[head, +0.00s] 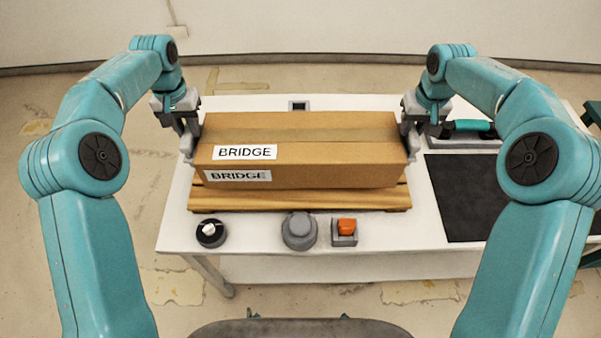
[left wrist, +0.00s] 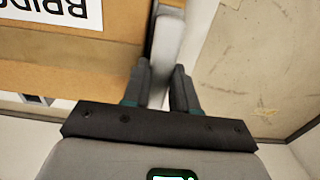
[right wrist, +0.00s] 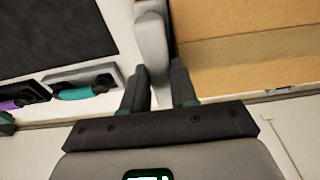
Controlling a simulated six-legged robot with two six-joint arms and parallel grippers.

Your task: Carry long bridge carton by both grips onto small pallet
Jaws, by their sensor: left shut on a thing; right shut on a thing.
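The long bridge carton (head: 300,145) is brown cardboard with two white BRIDGE labels. In the head view it lies lengthwise over the small wooden pallet (head: 300,200), whose front shows below it. I cannot tell whether carton and pallet touch. My left gripper (head: 188,135) is shut on the grey grip at the carton's left end; that grip (left wrist: 168,45) shows between the fingers in the left wrist view. My right gripper (head: 408,130) is shut on the grip at the right end, seen in the right wrist view (right wrist: 152,45). The carton looks about level.
The white table (head: 270,265) carries a black round knob (head: 211,233), a grey round button (head: 299,231) and an orange switch (head: 346,228) in front of the pallet. A dark mat (head: 460,195) and a teal-handled item (head: 470,128) lie to the right.

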